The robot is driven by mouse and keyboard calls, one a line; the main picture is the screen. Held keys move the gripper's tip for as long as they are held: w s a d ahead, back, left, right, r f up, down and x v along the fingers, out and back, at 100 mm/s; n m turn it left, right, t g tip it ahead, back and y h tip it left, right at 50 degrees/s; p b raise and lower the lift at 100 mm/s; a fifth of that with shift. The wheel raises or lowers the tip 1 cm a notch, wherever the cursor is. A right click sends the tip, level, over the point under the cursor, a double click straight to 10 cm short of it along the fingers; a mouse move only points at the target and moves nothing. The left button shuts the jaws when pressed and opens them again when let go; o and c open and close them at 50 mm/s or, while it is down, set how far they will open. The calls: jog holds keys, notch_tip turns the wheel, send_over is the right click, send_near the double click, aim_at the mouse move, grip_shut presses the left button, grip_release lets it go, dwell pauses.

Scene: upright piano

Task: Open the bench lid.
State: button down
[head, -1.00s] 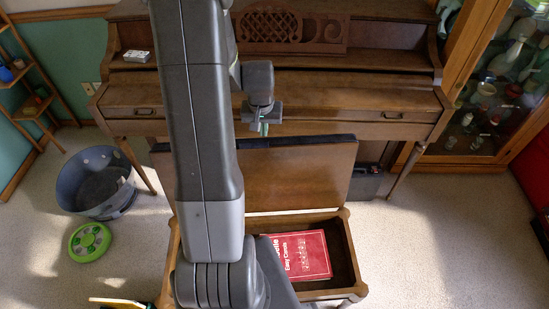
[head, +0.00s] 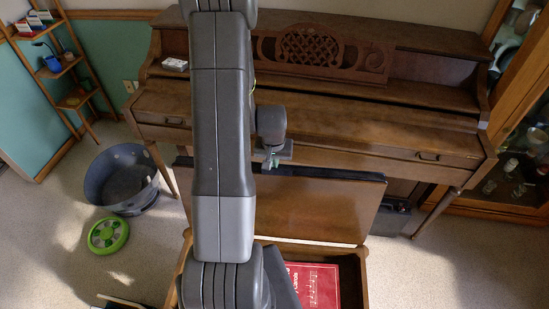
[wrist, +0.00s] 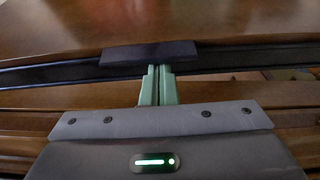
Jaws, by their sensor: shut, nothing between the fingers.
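The bench lid (head: 320,210) stands raised behind the open bench box, its brown underside facing me and a dark padded edge along its top. The bench (head: 357,280) is open, with a red book (head: 315,284) inside; my arm hides its left part. My gripper (head: 271,162) is just above the lid's top edge, in front of the piano. In the wrist view its green fingers (wrist: 156,86) are together and empty, close to a long dark edge (wrist: 230,60). I cannot tell whether they touch it.
The upright piano (head: 400,140) stands directly behind the lid. A grey tub (head: 121,180) and a green round toy (head: 108,234) lie on the floor at left. A glass cabinet (head: 515,165) is at right. The carpet right of the bench is clear.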

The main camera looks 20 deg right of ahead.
jog(key=s+a+b, duration=0.2)
jog(key=s+a, duration=0.1)
jog(key=s, duration=0.3)
jog(key=shift+s+a+r+b, duration=0.15)
jog(key=shift+s+r+b, duration=0.15)
jog(key=shift+r+b, duration=0.1)
jog(key=w, duration=0.1)
jog(key=w+d, duration=0.1)
jog(key=w+d+r, duration=0.1)
jog(key=shift+w, duration=0.4)
jog(key=s+a+r, duration=0.1)
jog(key=s+r, duration=0.2)
jog(key=r, duration=0.5)
jog(key=shift+s+a+r, duration=0.2)
jog(key=shift+a+r, duration=0.05)
jog(key=shift+a, duration=0.15)
jog(key=shift+f, duration=0.15)
